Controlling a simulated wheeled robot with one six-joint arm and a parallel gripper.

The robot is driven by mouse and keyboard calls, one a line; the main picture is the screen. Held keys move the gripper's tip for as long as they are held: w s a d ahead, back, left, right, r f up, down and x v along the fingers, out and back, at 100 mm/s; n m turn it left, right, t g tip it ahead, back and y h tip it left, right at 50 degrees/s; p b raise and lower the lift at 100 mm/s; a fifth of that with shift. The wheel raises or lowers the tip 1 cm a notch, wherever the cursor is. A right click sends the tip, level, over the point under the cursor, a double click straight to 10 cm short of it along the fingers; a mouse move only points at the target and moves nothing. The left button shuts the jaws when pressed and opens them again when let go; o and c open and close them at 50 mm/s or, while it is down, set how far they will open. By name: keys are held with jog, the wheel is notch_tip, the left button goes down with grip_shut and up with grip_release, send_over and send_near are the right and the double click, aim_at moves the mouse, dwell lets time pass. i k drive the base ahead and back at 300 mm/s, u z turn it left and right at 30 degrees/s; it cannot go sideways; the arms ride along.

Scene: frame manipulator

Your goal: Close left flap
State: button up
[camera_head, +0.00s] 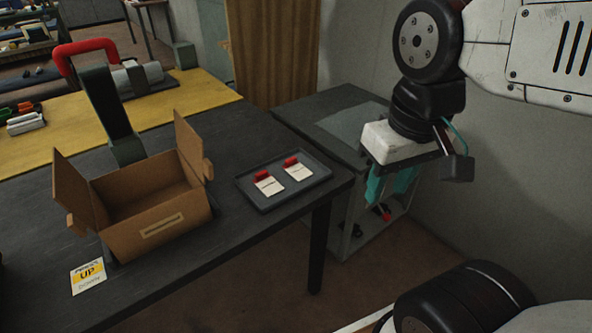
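An open cardboard box (160,230) stands on the dark table. Its left flap (72,188) stands up, leaning a little outward. Its right flap (187,147) also stands up. The box's inside shows between them and I see nothing in it. My gripper (390,190), with teal fingers, hangs pointing down at the right, well away from the box and beyond the table's right end. Its fingers are apart with nothing visible between them.
A dark tray (262,204) with two white cards and red pieces lies right of the box. A yellow-and-white card (88,276) lies at front left. A red-handled press-like tool (112,105) stands behind the box. A grey cabinet (345,118) stands near my gripper.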

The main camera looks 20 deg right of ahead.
aim_at(70, 190)
jog(key=k, duration=0.55)
jog(key=u, duration=1.05)
jog(key=i, duration=0.95)
jog(key=u, duration=0.05)
